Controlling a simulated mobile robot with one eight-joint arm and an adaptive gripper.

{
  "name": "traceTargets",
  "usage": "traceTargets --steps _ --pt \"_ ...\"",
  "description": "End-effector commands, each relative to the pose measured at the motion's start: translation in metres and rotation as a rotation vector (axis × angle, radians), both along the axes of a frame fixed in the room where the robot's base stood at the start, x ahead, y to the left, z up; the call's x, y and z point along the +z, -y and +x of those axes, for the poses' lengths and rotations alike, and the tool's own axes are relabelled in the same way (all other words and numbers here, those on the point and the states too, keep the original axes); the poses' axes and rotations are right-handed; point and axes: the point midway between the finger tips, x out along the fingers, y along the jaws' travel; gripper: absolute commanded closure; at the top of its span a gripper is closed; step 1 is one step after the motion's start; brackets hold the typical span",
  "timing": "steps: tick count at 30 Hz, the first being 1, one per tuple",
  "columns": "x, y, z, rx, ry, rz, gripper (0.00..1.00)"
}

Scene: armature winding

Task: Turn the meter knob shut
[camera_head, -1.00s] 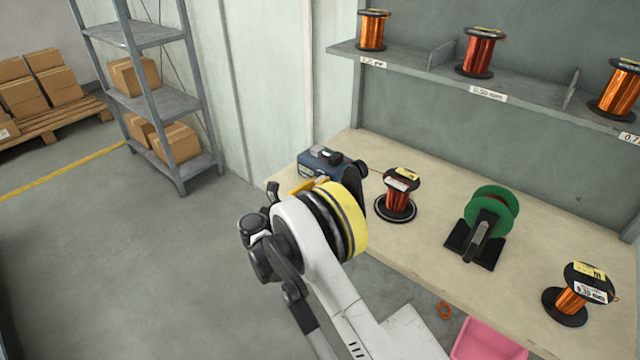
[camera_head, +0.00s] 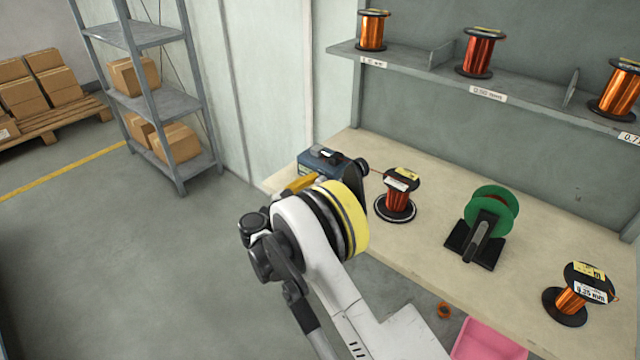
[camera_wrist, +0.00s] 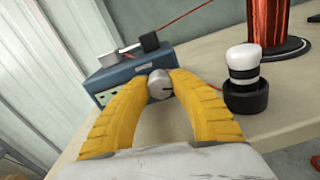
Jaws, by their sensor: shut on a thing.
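The meter is a blue box (camera_head: 316,165) at the left end of the bench, partly hidden by my arm in the head view. In the wrist view the blue meter (camera_wrist: 132,72) shows its front face and top. A grey round knob (camera_wrist: 159,84) with a dark mark sits at its front. My gripper's yellow fingers (camera_wrist: 160,82) are shut on this knob, one on each side. In the head view only a bit of my yellow gripper (camera_head: 303,184) shows beside the meter, and the knob is hidden.
A black-and-white post (camera_wrist: 245,78) stands close right of my fingers. A copper wire spool (camera_head: 397,196), a green spool on a black stand (camera_head: 489,215) and another spool (camera_head: 572,296) stand along the bench. A pink bin (camera_head: 488,341) is below. The floor at left is clear.

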Motion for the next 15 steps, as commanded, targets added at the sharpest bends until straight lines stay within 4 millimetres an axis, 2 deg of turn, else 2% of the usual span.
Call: traceTargets --steps 15 --pt "0.0001 -0.0003 0.0 0.001 0.167 0.214 1.0"
